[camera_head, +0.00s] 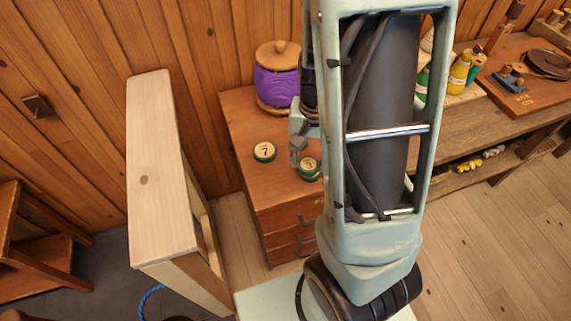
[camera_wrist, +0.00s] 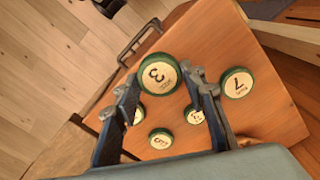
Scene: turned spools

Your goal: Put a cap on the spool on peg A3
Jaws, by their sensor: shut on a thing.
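My gripper (camera_wrist: 160,78) is shut on a round green-rimmed cap with a cream face marked 3 (camera_wrist: 157,74). The cap sits between the two fingertips and looks larger than the other caps in the wrist view. In the head view, this cap (camera_head: 309,169) shows beside my gripper (camera_head: 300,152), partly covered by my arm. Whether it touches the wooden top is hard to tell. A similar cap marked 7 (camera_wrist: 237,84) lies apart on the cabinet top, also in the head view (camera_head: 264,151). Peg A3 and its spool cannot be made out.
Several more caps, including one nearest my wrist (camera_wrist: 160,138), lie on the wooden cabinet top (camera_head: 240,115). A purple wound spool with a wooden lid (camera_head: 276,82) stands at its back. A pale wooden upright panel (camera_head: 158,170) stands left. A workbench (camera_head: 450,150) runs right.

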